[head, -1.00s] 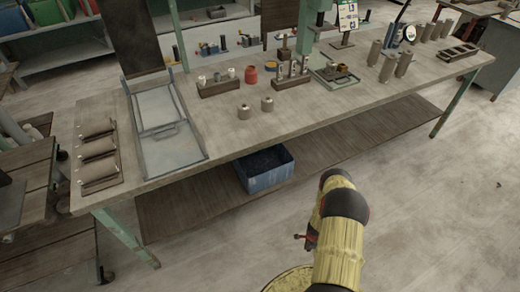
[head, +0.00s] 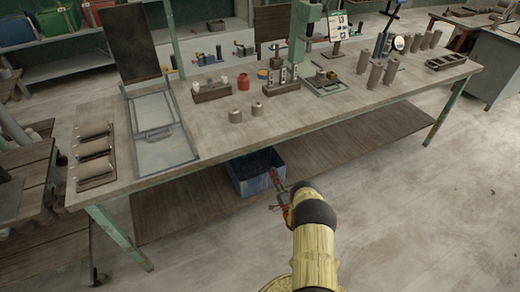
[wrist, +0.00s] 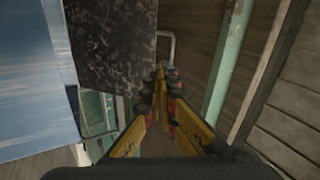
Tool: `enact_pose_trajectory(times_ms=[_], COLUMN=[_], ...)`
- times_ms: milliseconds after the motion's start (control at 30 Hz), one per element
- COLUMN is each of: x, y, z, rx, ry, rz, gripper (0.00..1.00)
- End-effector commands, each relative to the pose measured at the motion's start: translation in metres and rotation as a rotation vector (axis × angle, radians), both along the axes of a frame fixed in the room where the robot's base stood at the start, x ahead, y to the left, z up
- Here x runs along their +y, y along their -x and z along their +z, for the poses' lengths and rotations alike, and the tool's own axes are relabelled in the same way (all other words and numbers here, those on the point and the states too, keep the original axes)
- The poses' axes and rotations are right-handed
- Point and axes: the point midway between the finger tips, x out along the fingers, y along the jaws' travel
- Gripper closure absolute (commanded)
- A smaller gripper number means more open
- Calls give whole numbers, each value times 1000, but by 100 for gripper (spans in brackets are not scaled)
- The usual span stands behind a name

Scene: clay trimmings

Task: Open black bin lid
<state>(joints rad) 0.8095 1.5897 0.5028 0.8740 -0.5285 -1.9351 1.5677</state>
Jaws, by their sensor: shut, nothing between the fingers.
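A blue bin (head: 241,183) with a dark top or dark inside stands under the bench; I cannot tell a lid from its contents. No clearly separate black bin shows. My gripper (head: 276,180) is at the bin's right side in the head view, with its fingers shut and empty. In the wrist view my gripper (wrist: 163,82) points at a pale bent handle (wrist: 171,36) beside a dark mottled panel (wrist: 112,40). The fingertips look close to the handle, but contact cannot be told. A blue surface (wrist: 35,70) fills the left of that view.
The wooden bench (head: 330,110) carries clay pieces, tools and a clear tray frame (head: 165,152). A dark upright panel (head: 137,42) stands behind the frame. A low shelf (head: 180,210) runs under the bench. The floor (head: 430,220) at right is clear.

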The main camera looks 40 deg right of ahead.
Motion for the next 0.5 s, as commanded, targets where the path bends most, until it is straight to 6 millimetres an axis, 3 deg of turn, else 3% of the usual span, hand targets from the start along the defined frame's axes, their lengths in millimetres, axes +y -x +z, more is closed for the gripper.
enact_pose_trajectory(times_ms=[67, 167, 500], x=[4, 4, -2], y=[8, 9, -16], z=[14, 18, 30], rx=[-68, -91, -89], ry=[-29, -61, -69], rz=[36, 60, 63], gripper=[100, 100, 100])
